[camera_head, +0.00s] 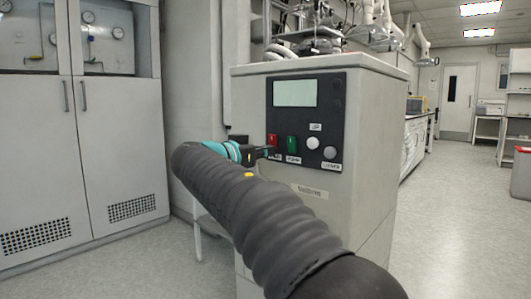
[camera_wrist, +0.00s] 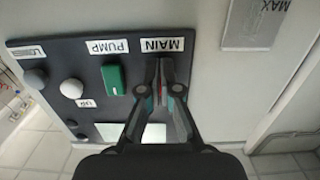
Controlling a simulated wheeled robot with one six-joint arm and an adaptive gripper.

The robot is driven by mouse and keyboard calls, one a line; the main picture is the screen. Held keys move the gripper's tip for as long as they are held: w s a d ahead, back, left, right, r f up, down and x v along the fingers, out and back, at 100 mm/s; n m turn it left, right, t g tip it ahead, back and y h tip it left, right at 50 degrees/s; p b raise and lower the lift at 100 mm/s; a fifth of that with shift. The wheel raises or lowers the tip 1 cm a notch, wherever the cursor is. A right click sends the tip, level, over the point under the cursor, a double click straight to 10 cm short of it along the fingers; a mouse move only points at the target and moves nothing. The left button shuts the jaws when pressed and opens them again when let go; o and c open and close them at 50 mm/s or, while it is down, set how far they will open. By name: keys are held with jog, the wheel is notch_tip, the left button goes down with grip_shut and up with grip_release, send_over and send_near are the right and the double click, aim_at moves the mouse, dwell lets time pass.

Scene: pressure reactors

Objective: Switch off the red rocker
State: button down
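The red rocker (camera_head: 273,140) sits at the left of the black control panel (camera_head: 338,95) on the cabinet front. My gripper (camera_head: 268,152) is close in front of its lower part in the head view. In the wrist view, which shows the panel upside down, my gripper (camera_wrist: 162,62) points at the spot by the MAIN label (camera_wrist: 162,44). Its fingertips are together and hide most of the red rocker; a thin strip of red shows by them. Whether they touch it, I cannot tell. The rocker's on or off position is not readable.
A green PUMP rocker (camera_wrist: 113,79) sits beside the red one. A white knob (camera_head: 312,142), a grey knob (camera_head: 330,152) and a pale blank display (camera_head: 295,93) share the panel. Tall grey cabinets (camera_head: 110,140) stand at left.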

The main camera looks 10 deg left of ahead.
jog(key=f+v, duration=0.2)
jog(key=v, duration=1.1)
jog(key=shift+a+f+b, duration=0.25)
jog(key=shift+a+b, duration=0.1)
jog(key=shift+a, duration=0.1)
jog(key=shift+s, duration=0.15)
